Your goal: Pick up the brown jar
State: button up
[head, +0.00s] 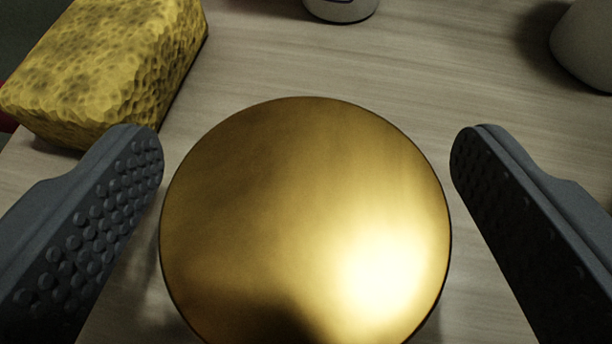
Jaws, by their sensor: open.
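A round, shiny gold-brown lid or top (300,210) fills the middle of the head view, seen from above. It may be the top of the brown jar; its sides are hidden beneath it. My gripper (307,145) is open, with one dark studded finger to the left of the round top and one to the right. The left finger appears very close to its edge, and a small gap shows at the right finger. I cannot tell whether the left finger touches it.
A yellow sponge-like block (110,70) lies at the upper left, close beyond the left finger. A grey-white container (341,8) is cut off at the top edge. A grey rounded object (585,45) stands at the upper right. Bare pale wood surface (440,75) lies between them.

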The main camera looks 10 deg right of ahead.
jog(key=c, duration=1.1)
jog(key=shift+r, duration=0.1)
jog(key=shift+c, duration=0.2)
